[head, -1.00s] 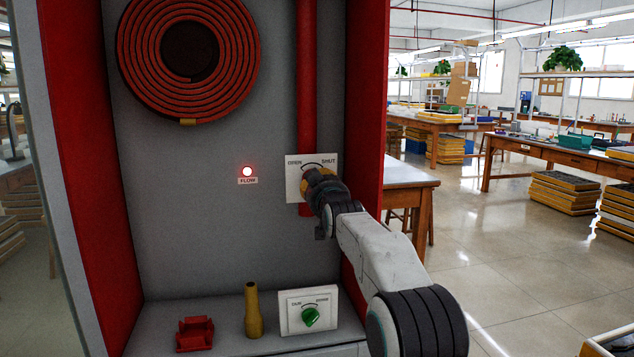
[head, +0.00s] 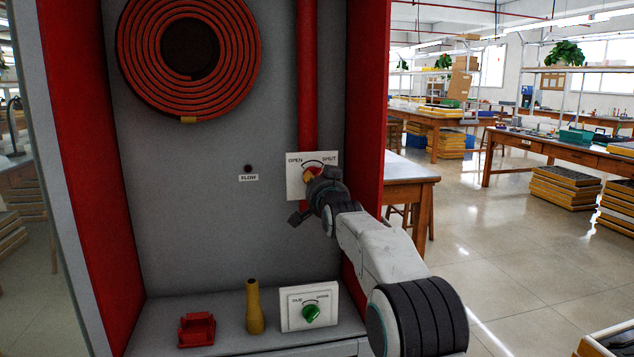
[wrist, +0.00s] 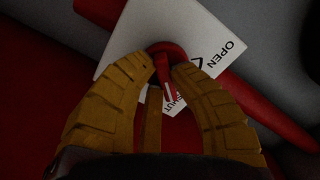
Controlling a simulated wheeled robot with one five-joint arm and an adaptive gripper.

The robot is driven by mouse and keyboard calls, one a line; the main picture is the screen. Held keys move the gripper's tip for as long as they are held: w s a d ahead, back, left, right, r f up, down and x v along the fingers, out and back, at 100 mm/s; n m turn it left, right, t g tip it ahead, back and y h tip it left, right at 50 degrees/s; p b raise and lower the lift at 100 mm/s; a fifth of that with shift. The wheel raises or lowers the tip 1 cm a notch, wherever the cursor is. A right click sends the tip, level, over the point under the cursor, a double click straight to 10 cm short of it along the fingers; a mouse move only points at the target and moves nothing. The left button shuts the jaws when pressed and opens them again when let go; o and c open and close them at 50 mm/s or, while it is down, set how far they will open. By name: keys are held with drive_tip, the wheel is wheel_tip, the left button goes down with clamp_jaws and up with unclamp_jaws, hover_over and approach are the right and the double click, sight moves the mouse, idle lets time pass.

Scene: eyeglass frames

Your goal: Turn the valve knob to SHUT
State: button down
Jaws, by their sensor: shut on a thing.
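The valve knob is red with a white pointer line; it (wrist: 167,84) shows between my yellow fingers in the wrist view. Its pointer faces the SHUT word, partly hidden by a finger. The white plate (head: 296,187) behind it reads OPEN at left and SHUT at right in the head view. My gripper (head: 311,175) is shut on the knob, one finger on each side. In the head view the gripper hides most of the knob. The FLOW lamp (head: 248,168) at left is dark.
A red pipe (head: 307,80) runs above the plate, and a coiled hose (head: 240,60) hangs upper left. The shelf below holds a red part (head: 197,330), a brass nozzle (head: 254,307) and a panel with a green knob (head: 311,314). The cabinet's red side wall (head: 368,110) is close on the right.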

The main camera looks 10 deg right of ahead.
drive_tip(key=shift+a+m, duration=0.1)
drive_tip(key=shift+m, duration=0.4)
drive_tip(key=c, duration=1.1)
unclamp_jaws()
drive_tip(key=shift+s, duration=0.1)
drive_tip(key=s, duration=1.1)
drive_tip(key=shift+s, duration=0.4)
